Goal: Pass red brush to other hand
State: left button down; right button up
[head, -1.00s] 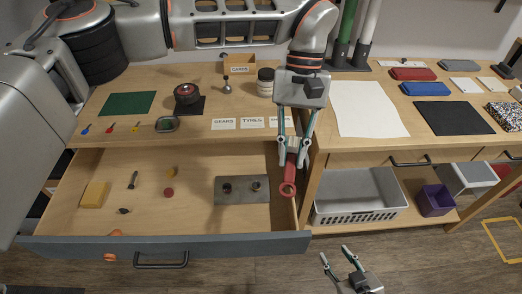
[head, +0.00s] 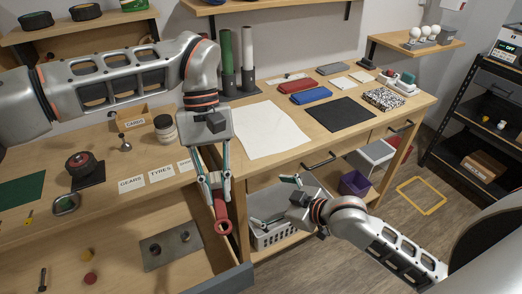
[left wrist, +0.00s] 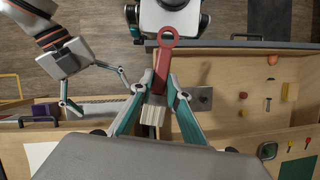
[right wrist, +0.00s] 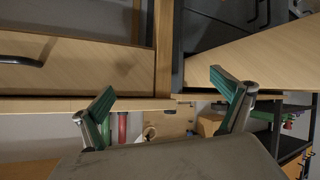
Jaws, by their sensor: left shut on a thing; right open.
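The red brush (head: 221,215) hangs from my left gripper (head: 217,182), which is shut on it in front of the table edge. Its handle, with a ring at the end, points down. In the left wrist view the red handle (left wrist: 163,62) sticks out past the fingers and the pale bristles (left wrist: 152,114) sit between them. My right gripper (head: 270,201) is open and empty, to the right of the brush and apart from it. It also shows in the left wrist view (left wrist: 102,98). The right wrist view shows its open fingers (right wrist: 163,85) with no brush between them.
An open drawer (head: 215,284) with a grey plate (head: 172,250) lies below left. A white basket (head: 285,232) stands on the shelf behind my right gripper. The table holds a white sheet (head: 258,130), a black mat (head: 340,114) and a jar (head: 165,128).

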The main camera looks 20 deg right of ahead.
notch_tip(320, 180, up, 7)
jog(key=w+n, duration=0.2)
jog(key=w, duration=0.1)
notch_tip(320, 180, up, 20)
jog(key=n+g+y, duration=0.3)
jog(key=n+g, duration=0.3)
jog(key=g, duration=0.4)
send_over(216, 194)
jog(key=s+d, duration=0.1)
jog(key=d, duration=0.9)
jog(key=x, duration=1.2)
jog(key=shift+a, duration=0.25)
jog(key=shift+c, duration=0.4)
jog(key=c, duration=0.9)
pick_arm(q)
jog(key=c, duration=1.8)
grip_release()
jog(key=shift+c, duration=0.2)
jog(key=shift+r, duration=0.1)
